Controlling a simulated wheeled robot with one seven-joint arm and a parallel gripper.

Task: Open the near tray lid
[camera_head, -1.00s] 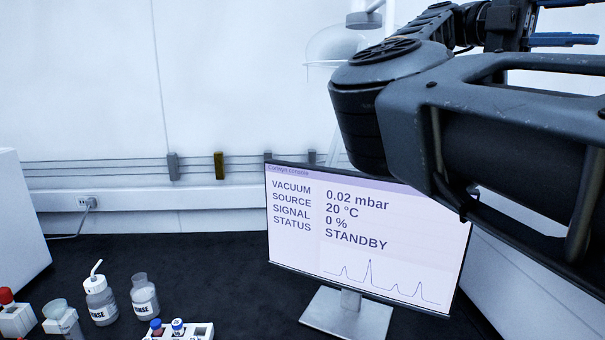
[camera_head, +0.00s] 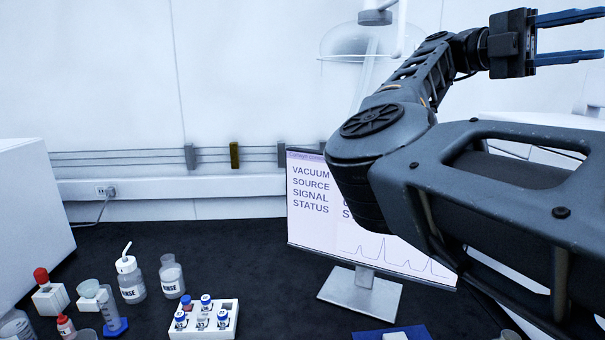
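My gripper (camera_head: 568,38) is at the upper right, held high above the bench and pointing right. Its two blue fingers are apart with nothing between them. My arm crosses the right half of the view. No tray lid can be made out in this view. A small part of a blue object (camera_head: 410,333) shows at the bottom edge, right of centre; I cannot tell what it is.
A monitor (camera_head: 306,228) stands on the dark bench (camera_head: 255,255), partly behind my arm. A white vial rack (camera_head: 228,318) stands at the bottom centre. Rinse bottles (camera_head: 131,285) and other small labware stand at the left. A white box (camera_head: 35,215) is at the far left.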

